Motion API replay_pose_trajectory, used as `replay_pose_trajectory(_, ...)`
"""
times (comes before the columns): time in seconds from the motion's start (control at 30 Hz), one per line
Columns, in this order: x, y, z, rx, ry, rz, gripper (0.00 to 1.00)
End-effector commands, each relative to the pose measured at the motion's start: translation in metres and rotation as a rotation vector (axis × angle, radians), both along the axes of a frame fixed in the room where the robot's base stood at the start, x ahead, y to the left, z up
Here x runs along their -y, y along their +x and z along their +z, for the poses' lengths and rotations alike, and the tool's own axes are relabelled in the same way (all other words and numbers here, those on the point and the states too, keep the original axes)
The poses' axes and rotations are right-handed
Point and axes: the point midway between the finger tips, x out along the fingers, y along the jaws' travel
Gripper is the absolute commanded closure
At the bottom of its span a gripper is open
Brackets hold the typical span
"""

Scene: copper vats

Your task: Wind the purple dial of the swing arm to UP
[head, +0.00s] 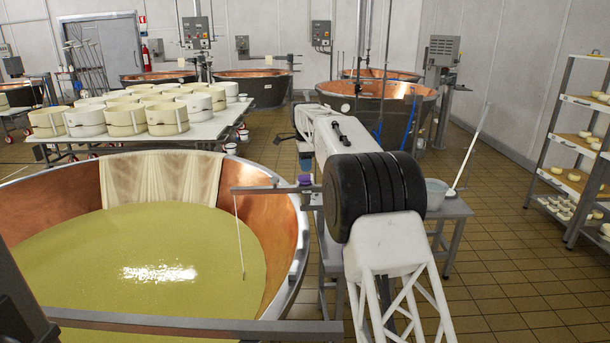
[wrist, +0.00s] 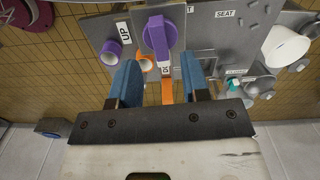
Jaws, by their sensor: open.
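In the wrist view the purple dial (wrist: 157,37) is on a grey panel, just beyond my fingertips. Its raised bar runs nearly up and down the picture, its lower end toward a partly hidden label starting with "D". The UP label (wrist: 125,31) is left of the dial, above a purple ring (wrist: 112,51). My gripper (wrist: 160,62) has two blue fingers apart, with nothing held between them. In the head view a small purple part (head: 304,180) shows by the swing arm bar (head: 262,190) at the vat rim; my arm hides much around it.
An orange ring (wrist: 146,63) and an orange lever (wrist: 167,91) sit close to my fingers. A teal knob (wrist: 232,85) and a white cylinder (wrist: 286,46) are to the right. The copper vat (head: 285,235) of yellow liquid and a grey side table (head: 452,208) flank my arm.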

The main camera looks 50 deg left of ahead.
Motion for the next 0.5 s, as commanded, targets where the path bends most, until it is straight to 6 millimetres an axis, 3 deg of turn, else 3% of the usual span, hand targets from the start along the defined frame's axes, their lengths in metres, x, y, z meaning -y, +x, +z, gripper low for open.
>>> replay_pose_trajectory(0.3,0.0,0.0,-0.035,-0.001,-0.001,0.0,0.57)
replay_pose_trajectory(0.5,0.0,0.0,-0.043,0.0,0.0,0.0,0.57)
